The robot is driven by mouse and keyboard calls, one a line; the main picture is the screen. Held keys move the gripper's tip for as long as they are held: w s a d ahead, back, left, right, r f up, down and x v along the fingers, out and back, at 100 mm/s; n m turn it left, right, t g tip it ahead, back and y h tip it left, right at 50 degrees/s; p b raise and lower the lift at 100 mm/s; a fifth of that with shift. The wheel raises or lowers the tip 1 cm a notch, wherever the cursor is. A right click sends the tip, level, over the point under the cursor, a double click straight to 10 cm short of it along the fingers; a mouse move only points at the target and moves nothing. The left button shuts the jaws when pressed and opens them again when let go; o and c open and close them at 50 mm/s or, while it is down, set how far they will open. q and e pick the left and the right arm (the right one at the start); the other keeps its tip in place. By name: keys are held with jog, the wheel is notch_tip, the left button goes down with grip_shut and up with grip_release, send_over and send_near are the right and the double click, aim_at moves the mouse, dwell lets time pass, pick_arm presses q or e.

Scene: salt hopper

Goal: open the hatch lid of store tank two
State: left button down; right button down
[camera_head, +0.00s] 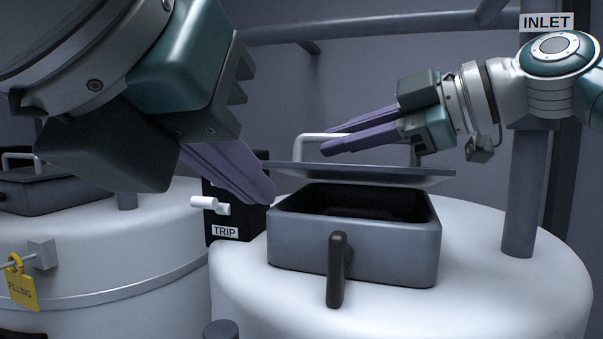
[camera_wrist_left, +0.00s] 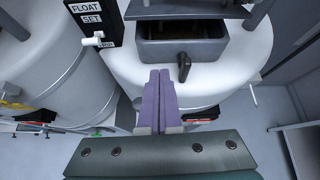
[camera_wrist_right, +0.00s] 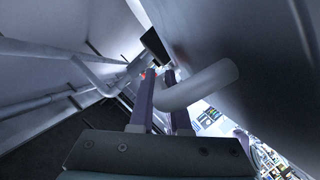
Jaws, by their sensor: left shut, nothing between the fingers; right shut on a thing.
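The hatch lid (camera_head: 360,175) of the near white tank (camera_head: 480,260) is raised off its grey box-shaped hatch frame (camera_head: 355,245), and a dark opening shows beneath. A dark latch lever (camera_head: 337,270) hangs at the hatch front. My right gripper (camera_head: 325,142) is shut on the lid's pale bar handle (camera_head: 310,139); the handle also shows between and beside the fingers in the right wrist view (camera_wrist_right: 205,86). My left gripper (camera_head: 268,192) is shut and empty, left of the hatch; its closed fingers show in the left wrist view (camera_wrist_left: 160,80). No tank number is readable.
A black TRIP box (camera_head: 224,218) with a white lever (camera_head: 204,202) stands behind the tank's left side. Another tank (camera_head: 110,245) with a closed hatch and a yellow FILLING tag (camera_head: 22,287) is at left. The INLET pipe (camera_head: 525,190) rises at right.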

aim_at(300, 169)
jog(key=shift+d, duration=0.1)
pick_arm(q)
jog(key=shift+m, duration=0.3)
jog(key=x, duration=1)
jog(key=shift+w+r, duration=0.15)
jog(key=shift+w, duration=0.1)
jog(key=shift+w+r, duration=0.2)
jog(key=shift+r, duration=0.85)
jog(key=shift+w+r, duration=0.2)
jog(key=shift+r, duration=0.85)
jog(key=shift+d+r, duration=0.1)
jog(key=shift+w+r, duration=0.15)
jog(key=shift+r, duration=0.5)
pick_arm(e)
jog(key=c, duration=1.2)
grip_release()
jog(key=shift+f, duration=0.1)
